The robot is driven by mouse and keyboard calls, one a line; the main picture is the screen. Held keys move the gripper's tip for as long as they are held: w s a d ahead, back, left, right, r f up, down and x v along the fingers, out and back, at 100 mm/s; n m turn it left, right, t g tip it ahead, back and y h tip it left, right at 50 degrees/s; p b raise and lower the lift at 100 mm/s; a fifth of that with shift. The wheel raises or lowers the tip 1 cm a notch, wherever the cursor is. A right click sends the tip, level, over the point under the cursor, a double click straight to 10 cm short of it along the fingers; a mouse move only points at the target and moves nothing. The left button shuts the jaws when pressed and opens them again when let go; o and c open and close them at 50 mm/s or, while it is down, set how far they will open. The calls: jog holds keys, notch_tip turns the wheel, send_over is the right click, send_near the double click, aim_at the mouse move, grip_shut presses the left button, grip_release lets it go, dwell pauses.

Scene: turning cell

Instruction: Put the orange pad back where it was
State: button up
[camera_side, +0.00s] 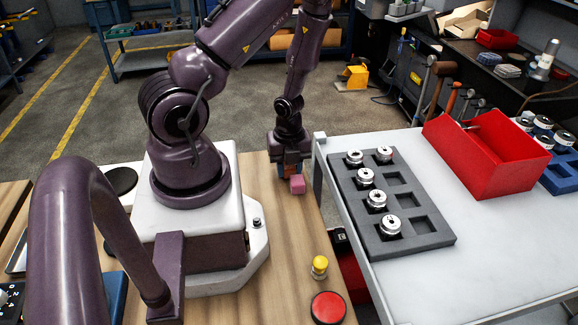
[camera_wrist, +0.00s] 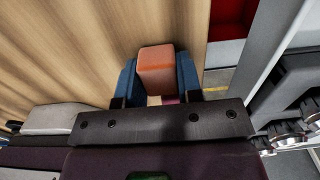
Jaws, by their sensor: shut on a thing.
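In the wrist view the orange pad (camera_wrist: 156,72) sits between the two blue fingers of my gripper (camera_wrist: 158,80), which is shut on it. In the side view my gripper (camera_side: 289,172) points down, low over the far right part of the wooden table. A little orange shows at its fingers there, but the pad is mostly hidden. A pink block (camera_side: 297,185) is right beside the fingertips. In the wrist view a sliver of pink (camera_wrist: 169,99) shows behind the pad. I cannot tell whether the pad touches the table or the pink block.
A yellow knob (camera_side: 319,264) and a red button (camera_side: 328,307) are at the front.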

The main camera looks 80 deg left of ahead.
jog(key=shift+f, duration=0.15)
jog(key=o, duration=0.9)
notch_tip(320, 180, up, 12)
jog(key=w+r+n+t+y, duration=0.2)
jog(key=w+r+n+t, duration=0.25)
jog(key=w+r, duration=0.35)
notch_tip(320, 180, up, 8)
jog(key=w+d+n+t+y, duration=0.2)
jog(key=n+t+y, duration=0.1)
jog(key=n, duration=0.4)
jog(key=s+d+r+n+g+h, duration=0.1)
jog(key=s+d+r+n+h, duration=0.1)
jog(key=s+d, duration=0.3)
jog(key=s+d+r+n+g+h, duration=0.1)
jog(key=s+d+r+n+h, duration=0.2)
jog(key=d, duration=0.7)
notch_tip(320, 180, up, 2)
jog(key=shift+s+r+n, duration=0.1)
jog(key=shift+s+n, duration=0.65)
jog(key=shift+s, duration=0.1)
